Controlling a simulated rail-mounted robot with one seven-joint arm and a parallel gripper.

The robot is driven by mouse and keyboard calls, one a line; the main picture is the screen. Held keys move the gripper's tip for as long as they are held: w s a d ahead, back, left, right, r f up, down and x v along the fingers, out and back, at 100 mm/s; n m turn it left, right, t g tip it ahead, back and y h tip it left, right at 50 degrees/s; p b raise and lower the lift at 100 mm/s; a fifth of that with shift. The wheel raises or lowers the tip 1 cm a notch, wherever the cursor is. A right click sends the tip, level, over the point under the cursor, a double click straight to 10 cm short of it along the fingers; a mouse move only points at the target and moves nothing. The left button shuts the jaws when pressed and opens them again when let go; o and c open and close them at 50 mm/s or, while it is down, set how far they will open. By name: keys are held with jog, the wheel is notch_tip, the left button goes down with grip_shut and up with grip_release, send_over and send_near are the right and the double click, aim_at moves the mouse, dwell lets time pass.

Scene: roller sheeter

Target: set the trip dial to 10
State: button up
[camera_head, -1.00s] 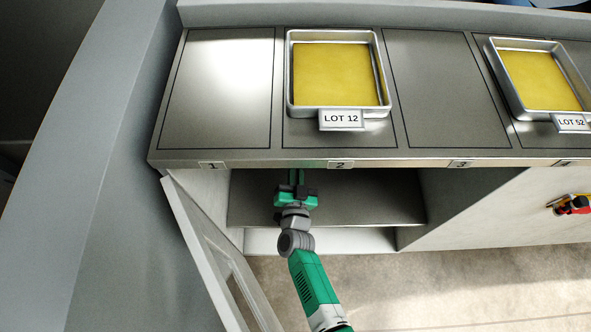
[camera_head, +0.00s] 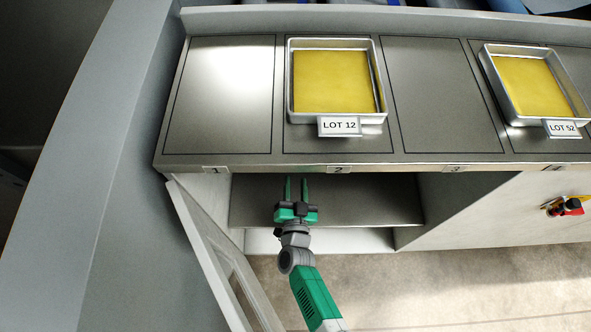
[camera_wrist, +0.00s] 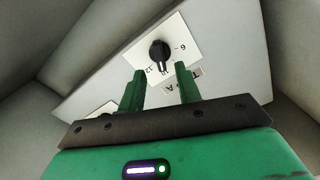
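The trip dial is a black knob (camera_wrist: 159,52) on a white plate (camera_wrist: 178,32) in the wrist view. Its pointer end faces the fingers, toward the mark that appears to read 10, between 12 and a 6. My gripper (camera_wrist: 160,69) is open, with its two green fingertips just short of the knob, one on each side of the pointer end, and nothing held. A lettered label (camera_wrist: 197,74) is partly hidden by the right finger. In the head view my gripper (camera_head: 297,182) is inside the open cabinet under the counter; the dial is hidden there.
The cabinet door (camera_head: 222,262) hangs open at left. The counter edge (camera_head: 400,166) lies above the gripper. Trays LOT 12 (camera_head: 382,100) and LOT 52 (camera_head: 514,115) stand on the counter. A red and yellow item (camera_head: 568,207) is on the right panel.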

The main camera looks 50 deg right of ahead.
jog(key=shift+p+v, duration=0.5)
jog(key=shift+v, duration=1.35)
